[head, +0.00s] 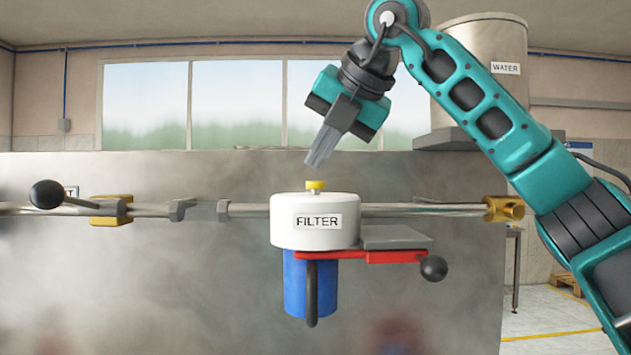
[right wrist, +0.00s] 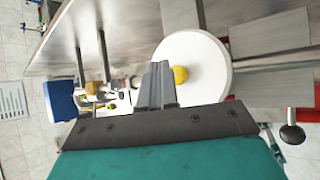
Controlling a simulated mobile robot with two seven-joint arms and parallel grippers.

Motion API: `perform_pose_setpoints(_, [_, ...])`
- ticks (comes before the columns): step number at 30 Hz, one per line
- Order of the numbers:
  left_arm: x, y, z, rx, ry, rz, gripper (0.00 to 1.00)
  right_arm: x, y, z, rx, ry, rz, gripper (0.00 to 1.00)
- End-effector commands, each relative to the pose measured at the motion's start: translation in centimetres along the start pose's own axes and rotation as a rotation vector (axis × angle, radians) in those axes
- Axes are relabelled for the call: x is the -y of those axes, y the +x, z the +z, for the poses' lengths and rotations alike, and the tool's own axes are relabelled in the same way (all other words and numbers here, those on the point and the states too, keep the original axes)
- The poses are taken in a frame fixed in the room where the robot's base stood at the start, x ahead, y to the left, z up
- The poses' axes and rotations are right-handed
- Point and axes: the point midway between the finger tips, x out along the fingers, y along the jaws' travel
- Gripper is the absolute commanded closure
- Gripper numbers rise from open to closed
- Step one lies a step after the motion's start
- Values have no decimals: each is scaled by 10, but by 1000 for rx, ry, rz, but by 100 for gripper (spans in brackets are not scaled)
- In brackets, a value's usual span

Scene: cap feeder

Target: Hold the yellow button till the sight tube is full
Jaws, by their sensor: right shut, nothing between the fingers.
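The yellow button (head: 316,185) sits on top of the white round filter head (head: 290,235), which is labelled FILTER. My right gripper (head: 318,160) is shut and empty, its fingertips tilted down a little above the button and apart from it. In the right wrist view the shut fingers (right wrist: 158,68) point over the white head (right wrist: 205,75), and the button (right wrist: 180,75) shows just right of their tips. I cannot pick out a sight tube in either view. My left gripper is not in view.
A blue bowl (head: 295,275) hangs under the head, with a dark upright bar before it. A red lever (head: 385,257) with a black knob (head: 433,268) sticks out right. A pipe (head: 410,211) runs both ways to yellow fittings. A WATER tank (head: 480,60) stands behind my right arm.

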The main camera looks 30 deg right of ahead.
Motion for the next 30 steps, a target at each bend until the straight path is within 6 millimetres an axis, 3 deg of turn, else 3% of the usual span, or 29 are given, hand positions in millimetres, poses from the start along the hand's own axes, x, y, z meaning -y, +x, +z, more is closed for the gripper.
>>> perform_pose_setpoints(30, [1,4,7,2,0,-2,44,5,6,-5,0,0,0,100])
